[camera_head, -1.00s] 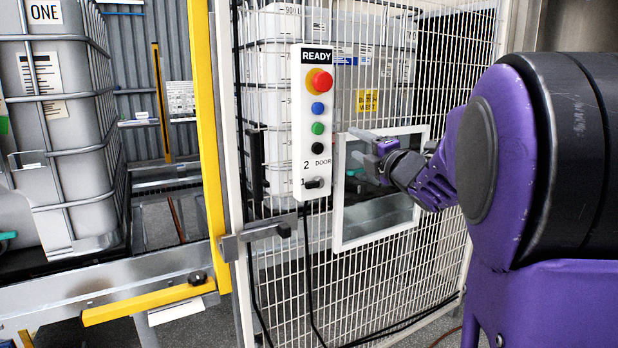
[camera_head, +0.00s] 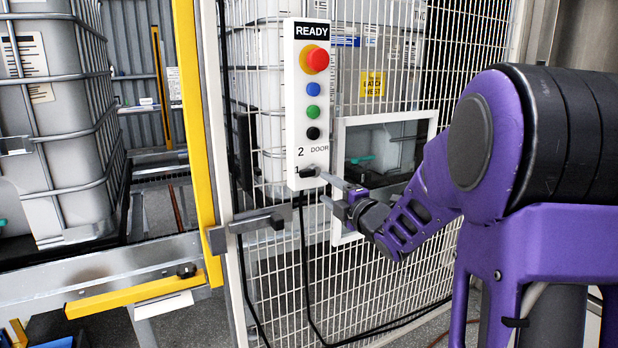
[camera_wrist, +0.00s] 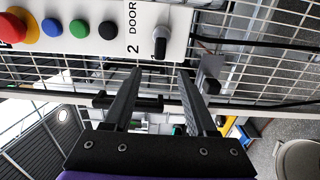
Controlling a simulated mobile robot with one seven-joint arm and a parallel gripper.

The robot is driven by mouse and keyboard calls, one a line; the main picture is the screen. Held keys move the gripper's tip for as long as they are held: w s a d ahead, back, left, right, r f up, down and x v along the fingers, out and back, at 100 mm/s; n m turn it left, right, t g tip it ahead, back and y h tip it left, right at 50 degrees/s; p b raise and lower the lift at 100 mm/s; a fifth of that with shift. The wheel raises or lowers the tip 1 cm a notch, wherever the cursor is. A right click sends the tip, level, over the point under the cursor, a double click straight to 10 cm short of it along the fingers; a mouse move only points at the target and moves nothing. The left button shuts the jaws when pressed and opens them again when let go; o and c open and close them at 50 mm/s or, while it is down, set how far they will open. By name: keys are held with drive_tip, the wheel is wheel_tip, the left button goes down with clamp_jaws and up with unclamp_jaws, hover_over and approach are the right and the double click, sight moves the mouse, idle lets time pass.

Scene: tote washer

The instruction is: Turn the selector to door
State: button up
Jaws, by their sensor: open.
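The selector (camera_head: 309,171) is a small knob at the bottom of the white control panel (camera_head: 300,133), below the labels "2" and "DOOR" and beside "1". Its handle lies roughly sideways on the panel; I cannot tell which end is the pointer. In the wrist view the selector (camera_wrist: 160,42) is grey with a dark end, just beyond and between the fingertips. My gripper (camera_head: 325,188) is open and empty, close to the right of the selector and slightly below it. In the wrist view my gripper (camera_wrist: 161,72) has its two fingers apart, with a gap between them and the knob.
Red, blue, green and black buttons (camera_head: 313,110) line the panel above the selector. A white-framed window (camera_head: 431,122) in the mesh fence is behind my gripper. A grey latch bar (camera_head: 255,221) and hanging black cables are below left.

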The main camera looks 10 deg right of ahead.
sight(306, 174)
drive_tip(key=x, duration=0.9)
drive_tip(key=shift+w+a, duration=0.1)
drive_tip(key=shift+w, duration=0.25)
drive_tip(key=shift+c, duration=0.3)
clamp_jaws()
